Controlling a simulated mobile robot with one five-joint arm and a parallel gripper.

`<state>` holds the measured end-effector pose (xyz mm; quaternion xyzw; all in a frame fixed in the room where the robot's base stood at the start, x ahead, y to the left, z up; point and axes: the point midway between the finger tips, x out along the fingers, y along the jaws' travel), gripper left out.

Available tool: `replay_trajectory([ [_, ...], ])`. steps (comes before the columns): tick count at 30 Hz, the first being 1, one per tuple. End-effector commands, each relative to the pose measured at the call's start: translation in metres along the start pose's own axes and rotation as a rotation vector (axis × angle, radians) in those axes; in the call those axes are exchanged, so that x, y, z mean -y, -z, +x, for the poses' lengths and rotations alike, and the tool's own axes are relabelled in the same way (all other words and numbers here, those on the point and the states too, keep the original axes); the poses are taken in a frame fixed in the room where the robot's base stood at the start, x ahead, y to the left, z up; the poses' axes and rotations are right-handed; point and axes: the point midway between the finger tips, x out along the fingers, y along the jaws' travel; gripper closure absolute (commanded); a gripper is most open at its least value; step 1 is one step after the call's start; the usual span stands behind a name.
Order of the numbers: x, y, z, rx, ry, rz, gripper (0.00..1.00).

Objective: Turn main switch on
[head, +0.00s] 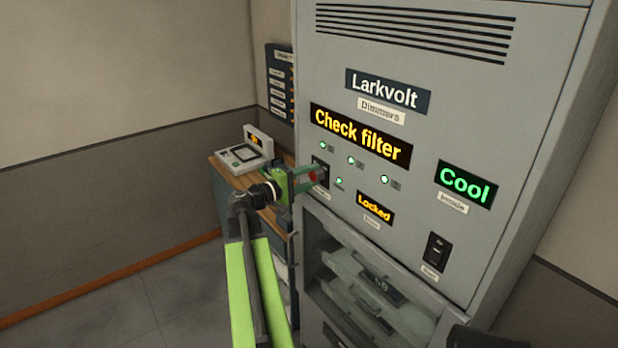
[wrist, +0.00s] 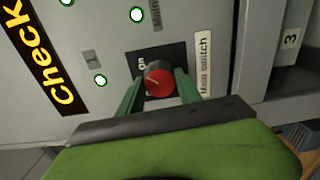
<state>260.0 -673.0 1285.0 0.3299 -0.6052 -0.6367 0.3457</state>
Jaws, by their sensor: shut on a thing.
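The main switch is a red round knob (wrist: 160,80) on a black plate (wrist: 147,58) on the front of the grey cabinet (head: 440,60). A white "Main switch" label (wrist: 204,65) is beside it in the wrist view, and "On" is printed on the plate. My gripper (wrist: 159,92) has its green fingers on both sides of the knob and is shut on it. The knob's exact turn angle is hard to tell.
Displays read "Check filter" (head: 360,134), "Cool" (head: 465,185) and "Locked" (head: 375,207). Several small green lamps (head: 351,160) are lit. A black rocker switch (head: 437,252) is lower right. A glazed door (head: 365,285) is below. A desk (head: 235,172) with a device stands left.

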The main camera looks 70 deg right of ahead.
Motion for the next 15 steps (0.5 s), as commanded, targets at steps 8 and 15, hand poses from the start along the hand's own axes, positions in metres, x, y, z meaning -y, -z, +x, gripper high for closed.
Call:
replay_trajectory([
  [8,-0.0030,0.0023,0.0009,-0.006,-0.009,0.058,0.99],
  [15,-0.0030,0.0023,0.0007,-0.006,-0.009,0.065,0.99],
])
